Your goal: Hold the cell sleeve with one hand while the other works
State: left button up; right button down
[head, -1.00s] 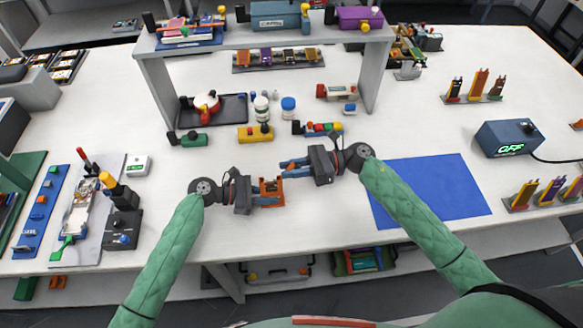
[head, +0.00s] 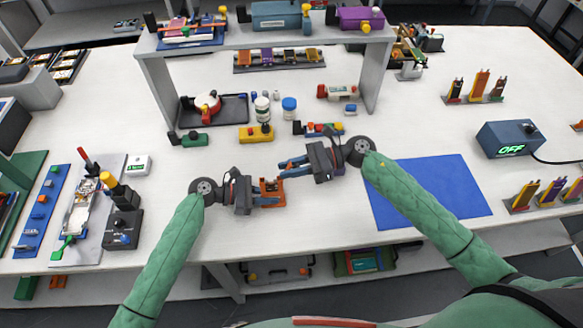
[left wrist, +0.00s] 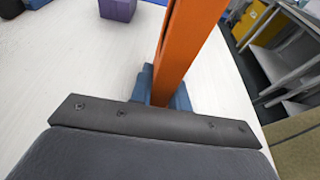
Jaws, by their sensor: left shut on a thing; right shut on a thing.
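The orange cell sleeve (head: 271,187) is held just above or at the white table near its front middle. My left gripper (head: 270,194) is shut on it from the left. In the left wrist view the sleeve (left wrist: 184,45) stands as an orange strip between my left gripper's blue fingers (left wrist: 163,90). My right gripper (head: 285,168) is close beyond the sleeve, its fingers pointing left. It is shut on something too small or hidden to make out. A purple block (left wrist: 117,8) shows at the top of the left wrist view; I cannot tell what it is.
A blue mat (head: 442,190) lies at the right. A tool board (head: 85,215) and black device (head: 122,230) are at the left.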

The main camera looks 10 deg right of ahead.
jog(key=h, duration=0.1)
jog(key=a+h, duration=0.1)
jog(key=h, duration=0.1)
jog(key=a+h, duration=0.1)
jog(key=h, duration=0.1)
jog(key=shift+r, duration=0.3)
jog(key=h, duration=0.1)
jog(key=a+h, duration=0.1)
jog(key=h, duration=0.2)
jog(key=shift+a+f, duration=0.15)
jog(key=shift+a, duration=0.2)
jog(key=h, duration=0.1)
jog(key=a+h, duration=0.1)
jog(key=h, duration=0.1)
jog(key=f+h, duration=0.1)
jog(key=h, duration=0.1)
jog(key=shift+a+m+t, duration=0.2)
jog(key=shift+m+t, duration=0.1)
jog(key=shift+s+a+f+h, duration=0.1)
jog(key=shift+a+f+h, duration=0.15)
jog(key=shift+h, duration=0.55)
jog(key=shift+a+f+h, duration=0.1)
jog(key=shift+f+h, duration=0.2)
jog(key=shift+h, duration=0.5)
jog(key=c, duration=1.3)
grip_release()
